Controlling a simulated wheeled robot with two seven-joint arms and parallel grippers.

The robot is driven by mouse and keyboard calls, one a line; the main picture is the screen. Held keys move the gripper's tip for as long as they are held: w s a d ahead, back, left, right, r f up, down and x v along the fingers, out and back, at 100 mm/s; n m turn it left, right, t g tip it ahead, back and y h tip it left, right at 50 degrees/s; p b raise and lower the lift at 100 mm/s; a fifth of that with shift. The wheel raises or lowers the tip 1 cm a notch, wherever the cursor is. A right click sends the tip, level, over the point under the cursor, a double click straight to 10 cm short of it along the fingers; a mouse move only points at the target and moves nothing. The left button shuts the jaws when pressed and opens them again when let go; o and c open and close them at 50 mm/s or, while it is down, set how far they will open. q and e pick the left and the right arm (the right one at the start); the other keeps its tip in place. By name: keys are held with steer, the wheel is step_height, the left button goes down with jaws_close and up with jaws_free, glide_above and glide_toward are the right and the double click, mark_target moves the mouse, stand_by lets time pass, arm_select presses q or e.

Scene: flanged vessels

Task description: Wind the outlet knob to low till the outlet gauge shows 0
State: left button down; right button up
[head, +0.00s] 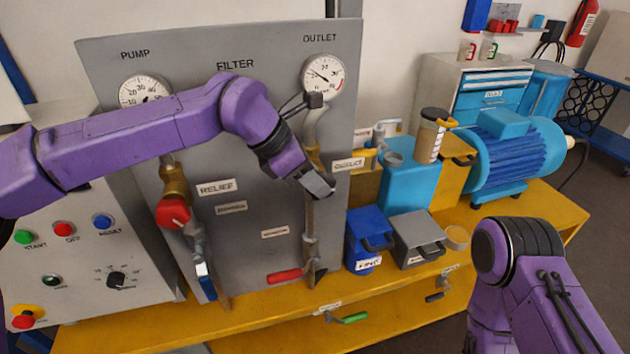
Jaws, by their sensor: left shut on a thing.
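The outlet gauge (323,77) is a round white dial under the word OUTLET at the upper right of the grey panel. Its dark needle points up and left; the exact reading is too small to make out. My left gripper (322,188) reaches across the panel to the outlet pipe (310,222), beside the OUTLET tag (348,164). It is shut on the outlet knob there, which the gripper hides. My right arm shows at the lower right, but its gripper is not in view.
A pump gauge (145,91) and a red relief knob (173,212) are on the panel's left. A red-handled lever (285,276) is low on the outlet pipe. Blue (368,240) and grey (418,240) bins stand right of the panel on the yellow bench (545,210).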

arm_select(q)
steer(key=shift+w+r, duration=0.1)
steer(key=shift+r, duration=0.1)
steer(key=c, duration=1.2)
jaws_free()
steer(key=shift+a, duration=0.15)
steer(key=b+v, duration=0.2)
steer(key=v, duration=0.8)
steer(key=shift+a+r, duration=0.15)
steer(key=shift+a, duration=0.1)
